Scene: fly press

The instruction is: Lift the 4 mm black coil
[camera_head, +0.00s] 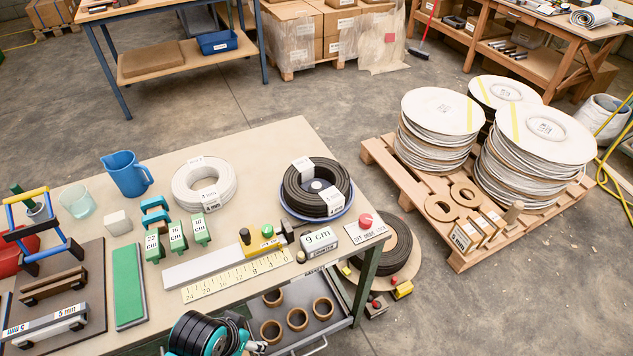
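A black coil (296,202) lies flat in a blue-rimmed dish (318,219) near the table's right end. It has white labels too small to read, so I cannot confirm 4 mm. A larger black coil (398,251) lies on a round board low beside the table's right end, partly hidden by the tabletop. A white coil (183,190) lies on the table left of the dish.
A blue jug (127,174) stands left. A black and teal form (197,334) at the bottom edge is unclear. A pallet (455,245) with large reels stands right.

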